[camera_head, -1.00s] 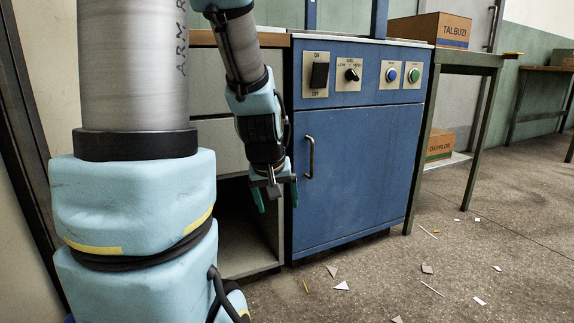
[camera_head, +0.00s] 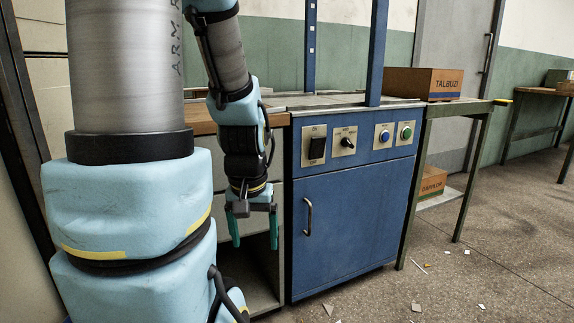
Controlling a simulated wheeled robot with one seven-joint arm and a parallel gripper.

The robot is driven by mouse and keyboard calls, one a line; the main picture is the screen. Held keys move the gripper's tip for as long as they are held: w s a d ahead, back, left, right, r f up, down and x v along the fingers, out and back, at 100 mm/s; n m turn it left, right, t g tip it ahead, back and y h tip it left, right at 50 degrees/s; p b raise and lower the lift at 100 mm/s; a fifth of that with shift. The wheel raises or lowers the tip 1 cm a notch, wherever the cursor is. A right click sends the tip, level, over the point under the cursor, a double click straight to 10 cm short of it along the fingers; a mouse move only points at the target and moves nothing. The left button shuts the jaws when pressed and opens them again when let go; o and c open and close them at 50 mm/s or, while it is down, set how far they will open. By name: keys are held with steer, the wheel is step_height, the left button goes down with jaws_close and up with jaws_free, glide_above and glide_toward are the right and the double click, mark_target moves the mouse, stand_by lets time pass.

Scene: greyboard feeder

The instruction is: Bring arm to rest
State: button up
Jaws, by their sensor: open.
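My gripper (camera_head: 252,228) hangs down at the centre left of the head view, below my bent blue and grey forearm. Its two green fingers point downward and stand apart, with nothing between them. It is in front of the open lower compartment (camera_head: 262,268) of the wooden-topped bench, left of the blue cabinet (camera_head: 350,225). A gap shows in the picture between the gripper and the cabinet's door handle (camera_head: 308,216). My large arm links fill the left side and hide part of the bench.
The blue machine's panel holds a black switch (camera_head: 317,148), a knob (camera_head: 347,142), a blue button (camera_head: 385,136) and a green button (camera_head: 405,133). A TALBUZI box (camera_head: 422,84) sits on a green-legged table (camera_head: 470,108). Scraps (camera_head: 416,307) litter the floor; open floor lies at right.

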step_height(320, 180, up, 34)
steer(key=p, duration=3.1)
steer(key=shift+p, duration=0.35)
steer(key=shift+c, duration=0.2)
